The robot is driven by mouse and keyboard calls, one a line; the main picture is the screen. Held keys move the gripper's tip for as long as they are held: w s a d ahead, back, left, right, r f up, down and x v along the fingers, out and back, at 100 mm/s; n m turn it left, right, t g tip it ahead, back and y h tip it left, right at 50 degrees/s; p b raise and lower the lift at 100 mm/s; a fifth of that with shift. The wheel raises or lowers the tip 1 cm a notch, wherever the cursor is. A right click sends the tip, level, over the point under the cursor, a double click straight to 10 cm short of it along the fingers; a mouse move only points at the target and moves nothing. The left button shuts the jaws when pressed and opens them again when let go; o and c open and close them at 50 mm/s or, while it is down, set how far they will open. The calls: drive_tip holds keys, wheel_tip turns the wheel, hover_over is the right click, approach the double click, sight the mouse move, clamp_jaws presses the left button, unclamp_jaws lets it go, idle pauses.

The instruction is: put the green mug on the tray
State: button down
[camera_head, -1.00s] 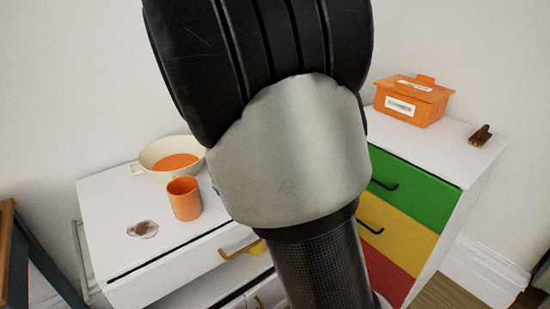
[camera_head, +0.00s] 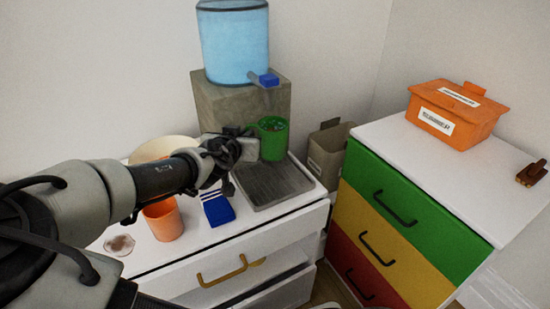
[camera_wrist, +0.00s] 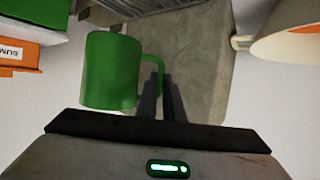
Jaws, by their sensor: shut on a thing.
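The green mug (camera_head: 273,140) is in my gripper (camera_head: 252,135), which is shut on its handle. In the wrist view the mug (camera_wrist: 110,72) is left of the two fingers (camera_wrist: 160,95), and its handle runs between them. In the head view the mug looks upright and appears just above the back part of the flat dark grey tray (camera_head: 272,188). I cannot tell the exact gap between them. The tray lies on the white cabinet top and looks empty.
A water dispenser with a blue tank (camera_head: 233,42) stands on a stone-like block behind the mug. An orange cup (camera_head: 163,220), a blue object (camera_head: 218,210) and a cream bowl (camera_head: 150,150) are left of the tray. An orange box (camera_head: 457,113) sits on the right cabinet.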

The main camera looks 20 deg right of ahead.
drive_tip(key=f+b, duration=0.1)
drive_tip(key=f, duration=0.1)
drive_tip(key=f+b, duration=0.1)
drive_tip(key=f, duration=0.2)
drive_tip(key=f+b, duration=0.1)
drive_tip(key=f, duration=0.2)
drive_tip(key=shift+w+a+f, duration=0.15)
drive_tip(key=shift+w+a, duration=0.1)
drive_tip(key=shift+a, duration=0.1)
drive_tip(key=c, duration=2.3)
unclamp_jaws()
drive_tip(key=o, duration=0.4)
